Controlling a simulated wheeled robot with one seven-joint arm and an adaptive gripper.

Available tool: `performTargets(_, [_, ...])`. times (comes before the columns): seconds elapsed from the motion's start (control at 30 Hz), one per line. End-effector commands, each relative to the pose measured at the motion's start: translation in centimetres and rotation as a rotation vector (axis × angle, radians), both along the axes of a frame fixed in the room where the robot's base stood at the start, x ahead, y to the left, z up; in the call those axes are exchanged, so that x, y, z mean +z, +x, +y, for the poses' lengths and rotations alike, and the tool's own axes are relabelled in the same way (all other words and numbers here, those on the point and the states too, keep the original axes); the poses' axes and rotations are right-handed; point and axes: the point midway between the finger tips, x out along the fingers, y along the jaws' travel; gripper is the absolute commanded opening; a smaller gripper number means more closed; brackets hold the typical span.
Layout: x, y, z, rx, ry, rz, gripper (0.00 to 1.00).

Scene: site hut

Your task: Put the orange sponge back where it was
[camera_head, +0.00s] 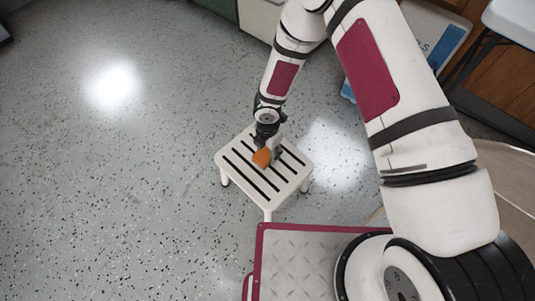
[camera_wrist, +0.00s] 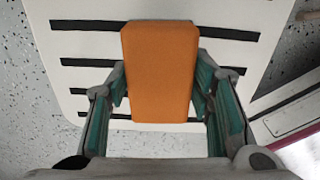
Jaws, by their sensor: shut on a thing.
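The orange sponge (camera_head: 262,157) is a small block at the tip of my gripper (camera_head: 267,149), over the white slatted stool (camera_head: 270,194). In the wrist view the sponge (camera_wrist: 160,75) stands between the two teal-padded fingers of my gripper (camera_wrist: 160,100), which are shut on it. The stool top (camera_wrist: 85,25) with its dark slots lies behind the sponge in that view. I cannot tell whether the sponge touches the stool top or hangs just above it. The sponge's underside is hidden.
The speckled grey floor (camera_head: 120,180) is open to the left of the stool. A folding table (camera_head: 510,20) and a box with a blue edge (camera_head: 445,45) stand at the back right. Cabinets (camera_head: 260,18) line the back.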

Motion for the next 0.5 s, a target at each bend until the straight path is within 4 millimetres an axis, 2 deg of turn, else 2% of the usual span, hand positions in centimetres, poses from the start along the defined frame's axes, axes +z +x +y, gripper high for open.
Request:
performTargets(0.03, [-1.1,-0.1,0.0,0.001,-0.001,0.002,0.25])
performTargets(0.13, [-2.3,-0.1,0.0,0.0,-0.002,0.001,0.25])
performTargets(0.5, [-2.6,0.0,0.0,0.0,-0.001,0.001,0.25])
